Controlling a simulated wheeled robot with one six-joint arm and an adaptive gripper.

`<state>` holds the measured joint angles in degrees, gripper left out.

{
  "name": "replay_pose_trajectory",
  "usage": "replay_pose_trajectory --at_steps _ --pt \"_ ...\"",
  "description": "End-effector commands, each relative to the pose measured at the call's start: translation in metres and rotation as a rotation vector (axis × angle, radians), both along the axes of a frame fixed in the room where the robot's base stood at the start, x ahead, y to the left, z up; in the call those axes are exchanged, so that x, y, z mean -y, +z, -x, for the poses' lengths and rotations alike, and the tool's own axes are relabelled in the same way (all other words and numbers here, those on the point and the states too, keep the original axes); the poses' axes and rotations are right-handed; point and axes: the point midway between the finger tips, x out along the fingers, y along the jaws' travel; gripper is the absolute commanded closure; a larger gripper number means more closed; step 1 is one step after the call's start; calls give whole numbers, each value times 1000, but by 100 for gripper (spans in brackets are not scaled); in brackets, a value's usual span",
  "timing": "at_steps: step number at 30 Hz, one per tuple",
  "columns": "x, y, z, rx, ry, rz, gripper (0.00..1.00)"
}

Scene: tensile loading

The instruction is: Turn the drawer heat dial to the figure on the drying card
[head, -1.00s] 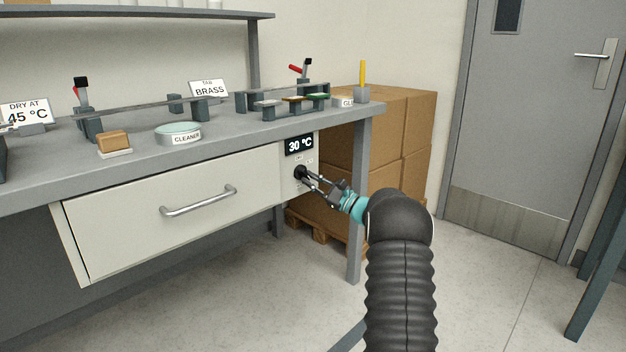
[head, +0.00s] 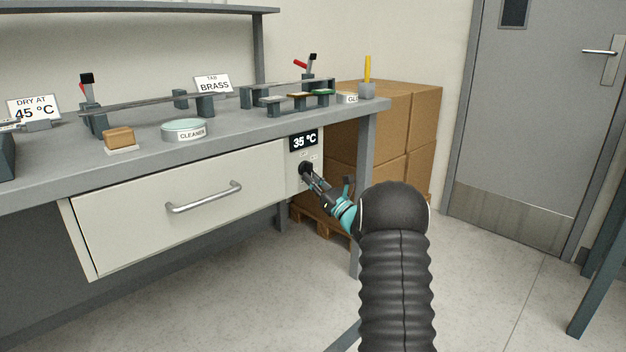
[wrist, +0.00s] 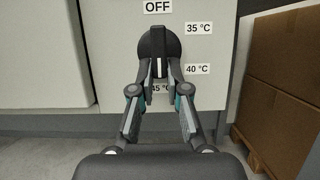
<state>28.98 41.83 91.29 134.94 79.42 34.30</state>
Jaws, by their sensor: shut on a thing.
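The heat dial (wrist: 158,42) is a black knob on the panel at the right of the drawer; it also shows in the head view (head: 305,167). The display (head: 304,141) above it reads 35 °C. The drying card (head: 34,108) on the bench reads "DRY AT 45 °C". My gripper (wrist: 159,70) is shut on the dial, a finger on each side. In the wrist view, labels OFF, 35 °C (wrist: 198,28), 40 °C (wrist: 197,69) and a partly hidden 45 °C (wrist: 160,88) surround the dial. A white line shows on the knob between the fingers.
The closed drawer (head: 130,222) with its bar handle (head: 204,198) is left of the panel. The bench (head: 240,136) above carries fixtures, a cleaner dish and cards. Cardboard boxes (head: 412,110) on a pallet stand behind the bench's right leg.

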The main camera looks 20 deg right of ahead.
Motion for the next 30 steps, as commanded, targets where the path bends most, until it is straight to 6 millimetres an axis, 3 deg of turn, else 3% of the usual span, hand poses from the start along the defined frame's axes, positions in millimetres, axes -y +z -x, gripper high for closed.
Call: replay_pose_trajectory --at_steps 14,15,17,30 --pt "0 5 -1 2 -2 -11 100" --pt "0 5 -1 2 -3 -11 76" --pt "0 5 -1 3 -2 -10 61" --pt "1 2 1 -1 -2 -9 60"
